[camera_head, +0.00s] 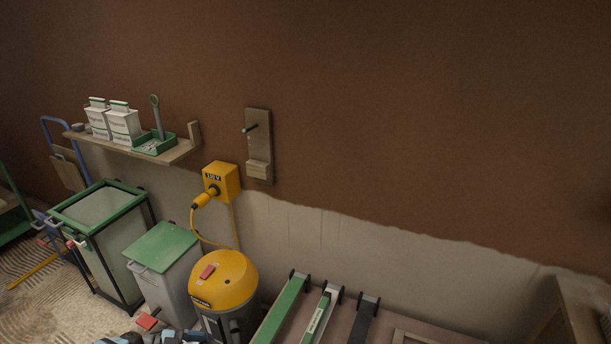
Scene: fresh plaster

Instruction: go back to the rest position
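Neither of my grippers can be made out in the head view. The task names no object of its own. Several small dark and blue-grey pieces (170,337) show at the bottom edge, cut off by the frame, and I cannot tell what they are.
A wall shelf (180,153) holds white cartons (124,122) and a green tray (153,144). Below stand a green-rimmed bin (100,207), a green-lidded bin (163,246) and a yellow-topped machine (223,280) plugged into a yellow wall box (221,181). Tools lie on a bench (395,318). The upper right wall is clear.

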